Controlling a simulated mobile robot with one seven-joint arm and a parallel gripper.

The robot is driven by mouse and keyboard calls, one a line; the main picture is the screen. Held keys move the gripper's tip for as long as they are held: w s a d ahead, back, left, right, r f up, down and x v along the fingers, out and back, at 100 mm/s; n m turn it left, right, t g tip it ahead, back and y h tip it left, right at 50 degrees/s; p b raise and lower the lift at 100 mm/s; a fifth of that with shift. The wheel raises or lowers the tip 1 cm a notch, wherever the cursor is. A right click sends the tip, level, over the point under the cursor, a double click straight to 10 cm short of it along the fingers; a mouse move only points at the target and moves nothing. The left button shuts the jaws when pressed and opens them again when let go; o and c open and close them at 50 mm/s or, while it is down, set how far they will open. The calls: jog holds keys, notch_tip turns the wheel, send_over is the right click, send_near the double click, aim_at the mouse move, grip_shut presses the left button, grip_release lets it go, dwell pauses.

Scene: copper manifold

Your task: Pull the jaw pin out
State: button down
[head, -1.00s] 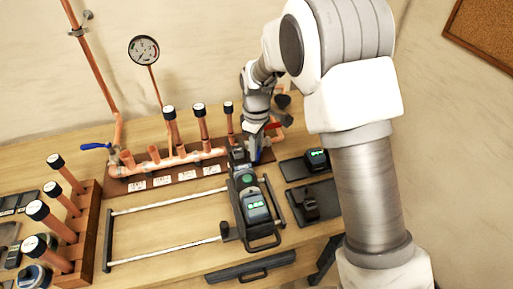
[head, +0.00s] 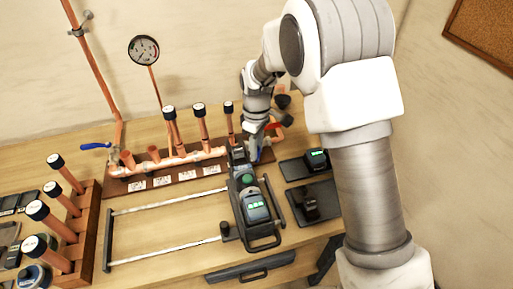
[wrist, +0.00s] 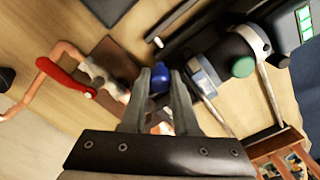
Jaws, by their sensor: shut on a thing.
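The press tool (head: 247,190) lies on a rail frame on the bench, with a green button and a lit display. In the wrist view its body (wrist: 235,55) is at upper right, with its grey jaw end (wrist: 203,78) toward my fingers. My gripper (wrist: 162,82) is shut on a small blue piece, apparently the jaw pin (wrist: 160,76); only its rounded blue end shows between the fingertips. In the head view my gripper (head: 255,155) is just right of the tool's jaw end. Whether the pin still sits in the jaw is hidden.
The copper manifold (head: 165,160) with upright capped pipes stands behind the tool. A red-handled valve (wrist: 60,75) is close to my gripper. Two dark pads (head: 318,197) lie to the right. A wooden rack (head: 88,235) of copper pipes stands at left.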

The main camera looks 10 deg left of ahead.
jog(key=shift+w+d+b, duration=0.25)
jog(key=shift+w+d, duration=0.15)
jog(key=shift+d, duration=0.4)
jog(key=shift+w+d+b, duration=0.2)
jog(key=shift+w+d, duration=0.2)
jog(key=shift+d, duration=0.45)
jog(key=shift+w+d+b, duration=0.25)
jog(key=shift+w+d, duration=0.15)
jog(key=shift+d, duration=0.4)
jog(key=c, duration=0.7)
grip_release()
jog(key=shift+d, duration=0.1)
jog(key=shift+o, duration=0.2)
notch_tip(320, 180, up, 18)
jog(key=shift+f+b, duration=0.25)
jog(key=shift+b, duration=0.2)
